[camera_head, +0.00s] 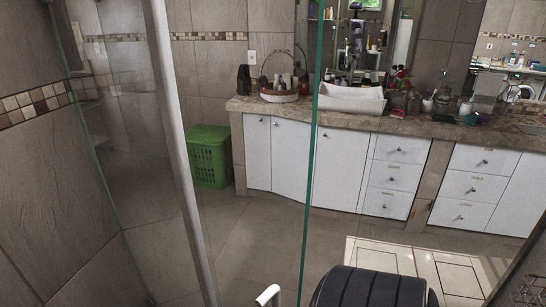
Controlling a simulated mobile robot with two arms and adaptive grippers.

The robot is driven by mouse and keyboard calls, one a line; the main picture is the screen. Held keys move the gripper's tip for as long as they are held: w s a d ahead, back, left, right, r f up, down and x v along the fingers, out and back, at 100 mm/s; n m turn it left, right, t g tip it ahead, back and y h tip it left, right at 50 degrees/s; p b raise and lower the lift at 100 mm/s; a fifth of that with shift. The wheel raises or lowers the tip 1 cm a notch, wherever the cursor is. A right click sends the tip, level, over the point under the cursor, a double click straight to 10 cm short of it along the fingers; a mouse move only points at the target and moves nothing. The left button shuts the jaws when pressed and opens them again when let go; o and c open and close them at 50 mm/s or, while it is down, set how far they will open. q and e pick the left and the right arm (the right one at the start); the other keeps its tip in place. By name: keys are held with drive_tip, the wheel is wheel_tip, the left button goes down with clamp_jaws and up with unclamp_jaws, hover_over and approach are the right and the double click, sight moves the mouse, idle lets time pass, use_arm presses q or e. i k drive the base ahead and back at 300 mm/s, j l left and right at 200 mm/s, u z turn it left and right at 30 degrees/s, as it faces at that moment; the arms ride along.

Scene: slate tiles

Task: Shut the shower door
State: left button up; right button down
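The shower door (255,200) appears to be the clear glass panel in the middle of the head view. Its green edge (312,130) runs nearly upright from top to bottom. A pale metal post (178,140) stands to its left, leaning slightly in the picture. A small white curved piece (268,295) at the bottom, left of the green edge, may be a door handle; it is cut off by the frame. I cannot tell how far the door stands open. Neither of my grippers is in view.
White cabinets (340,168) under a stone counter (420,125) stand across the room. A green basket (208,157) sits on the tiled floor (250,245), which is clear in the middle. A dark ribbed object (370,289) is at the bottom; I cannot tell what it is.

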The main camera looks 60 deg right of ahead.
sight(164, 286)
drive_tip(key=i+z, duration=0.2)
drive_tip(key=z, duration=0.25)
drive_tip(key=i+j+z, duration=0.15)
drive_tip(key=z, duration=0.3)
drive_tip(key=i+j+z, duration=0.15)
drive_tip(key=z, duration=0.3)
drive_tip(key=i+j+z, duration=0.1)
drive_tip(key=j+z, duration=0.15)
drive_tip(key=z, duration=0.2)
drive_tip(key=i+j+z, duration=0.1)
drive_tip(key=j+z, duration=0.2)
drive_tip(key=z, duration=0.15)
